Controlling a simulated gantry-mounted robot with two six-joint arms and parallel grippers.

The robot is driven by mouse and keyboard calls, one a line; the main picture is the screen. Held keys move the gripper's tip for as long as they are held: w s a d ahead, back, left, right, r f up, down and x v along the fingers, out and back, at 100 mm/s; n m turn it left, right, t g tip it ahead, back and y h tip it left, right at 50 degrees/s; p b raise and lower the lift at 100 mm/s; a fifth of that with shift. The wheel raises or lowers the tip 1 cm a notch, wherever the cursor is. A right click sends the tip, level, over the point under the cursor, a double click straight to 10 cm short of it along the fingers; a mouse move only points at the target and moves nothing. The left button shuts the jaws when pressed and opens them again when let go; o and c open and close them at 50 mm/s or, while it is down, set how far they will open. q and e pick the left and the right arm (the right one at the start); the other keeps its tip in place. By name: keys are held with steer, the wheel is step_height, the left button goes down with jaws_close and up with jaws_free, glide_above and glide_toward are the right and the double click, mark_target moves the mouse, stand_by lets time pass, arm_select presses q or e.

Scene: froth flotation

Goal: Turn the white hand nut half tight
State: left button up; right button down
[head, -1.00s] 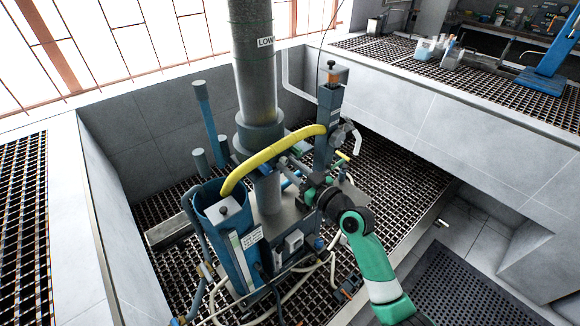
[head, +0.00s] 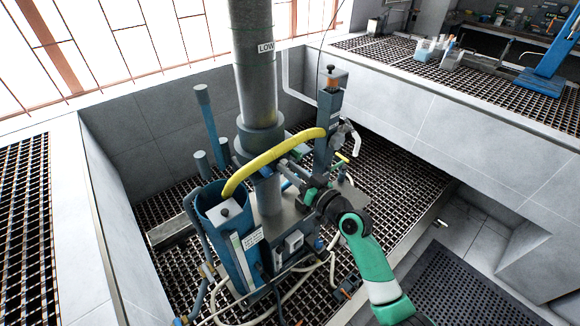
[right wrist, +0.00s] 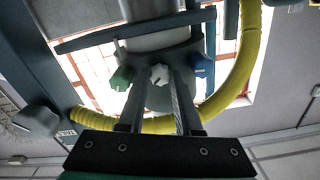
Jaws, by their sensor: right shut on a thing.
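The white hand nut (right wrist: 159,74) shows in the right wrist view at the front of the grey column fitting, between a green knob (right wrist: 122,77) on the left and a blue knob (right wrist: 203,65) on the right. My right gripper (right wrist: 160,80) has its two fingers on either side of the white nut and is shut on it. In the head view my right gripper (head: 291,173) reaches in from the right toward the column, under the yellow hose. The nut cannot be made out there. My left gripper is not in view.
The yellow hose (head: 270,156) arches just above my right gripper. The thick grey column (head: 254,80) stands behind it. A blue tank (head: 232,240) is at the left, and a grey post with an orange top (head: 328,110) is close at the right. Grating (head: 390,210) lies below.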

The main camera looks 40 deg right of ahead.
steer(key=m+p, duration=0.1)
steer(key=m, duration=0.3)
steer(key=shift+r+m+p, duration=0.1)
steer(key=shift+m+p, duration=0.2)
steer(key=shift+p, duration=0.05)
steer(key=m+p, duration=0.1)
steer(key=m, duration=0.3)
steer(key=shift+m+p, duration=0.3)
steer(key=shift+m, duration=0.1)
steer(key=c, duration=0.6)
jaws_free()
steer(key=shift+s, duration=0.25)
steer(key=s+p, duration=0.2)
steer(key=s, duration=0.9)
steer(key=shift+a, duration=0.35)
